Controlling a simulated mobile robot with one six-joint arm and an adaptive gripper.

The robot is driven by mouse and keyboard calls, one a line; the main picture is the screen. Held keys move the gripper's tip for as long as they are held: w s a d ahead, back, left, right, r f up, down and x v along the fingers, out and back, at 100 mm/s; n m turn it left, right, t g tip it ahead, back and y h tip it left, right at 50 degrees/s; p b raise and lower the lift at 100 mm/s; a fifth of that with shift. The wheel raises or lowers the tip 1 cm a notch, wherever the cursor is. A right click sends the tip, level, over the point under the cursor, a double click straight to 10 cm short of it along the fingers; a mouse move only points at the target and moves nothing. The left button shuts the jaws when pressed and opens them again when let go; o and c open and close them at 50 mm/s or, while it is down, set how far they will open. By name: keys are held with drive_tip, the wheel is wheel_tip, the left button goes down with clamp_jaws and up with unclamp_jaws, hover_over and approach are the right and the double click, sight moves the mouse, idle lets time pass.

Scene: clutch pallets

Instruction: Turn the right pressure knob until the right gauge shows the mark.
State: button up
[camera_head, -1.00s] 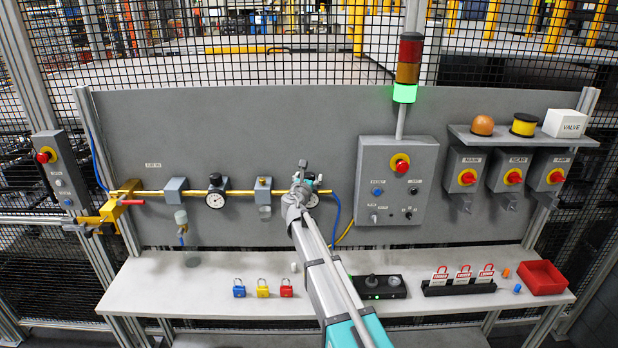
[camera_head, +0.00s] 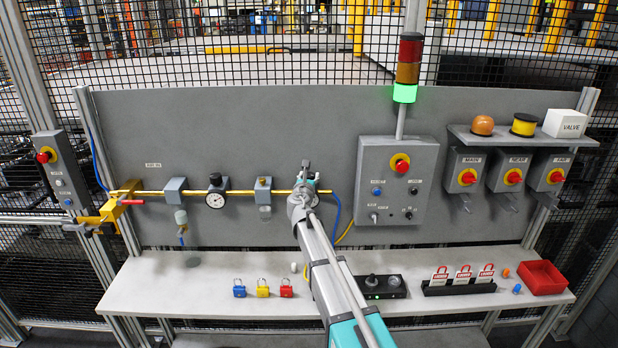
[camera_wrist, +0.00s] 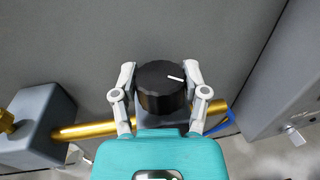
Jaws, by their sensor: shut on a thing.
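The right pressure knob (camera_wrist: 161,84) is a black ribbed cap with a white line on top, which points right in the wrist view. My gripper (camera_wrist: 160,78) has one grey finger on each side of the knob and is shut on it. In the head view my gripper (camera_head: 306,172) is at the right end of the brass pipe, and my arm covers the knob. The right gauge is hidden behind my gripper and arm, so its needle and mark cannot be read.
The brass pipe (camera_head: 147,192) runs left to a grey block, the left gauge (camera_head: 215,200) and left knob (camera_head: 215,178). A grey control box (camera_head: 397,155) stands close right of my gripper. Padlocks (camera_head: 262,289) and a black button box (camera_head: 378,286) are on the bench below.

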drive_tip(key=n+y, duration=0.3)
drive_tip(key=y, duration=0.1)
drive_tip(key=shift+d+y, duration=0.1)
drive_tip(key=shift+y, duration=0.3)
drive_tip(key=n+y, duration=0.2)
drive_tip(key=y, duration=0.1)
drive_tip(key=n+g+y, duration=0.1)
drive_tip(key=n+y, duration=0.1)
drive_tip(key=y, duration=0.1)
drive_tip(key=shift+w, duration=0.1)
drive_tip(key=n+g+y, duration=0.2)
drive_tip(key=y, duration=0.1)
drive_tip(key=n+g+y, duration=0.2)
drive_tip(key=n+y, duration=0.1)
drive_tip(key=shift+w+g+y, duration=0.1)
drive_tip(key=shift+g+y, duration=0.2)
drive_tip(key=shift+g, duration=0.1)
drive_tip(key=shift+n+g+y, duration=1)
drive_tip(key=shift+n+g, duration=0.2)
drive_tip(key=shift+g, duration=0.2)
drive_tip(key=o, duration=1.1)
drive_tip(key=shift+o, duration=0.2)
drive_tip(key=shift+s, duration=0.25)
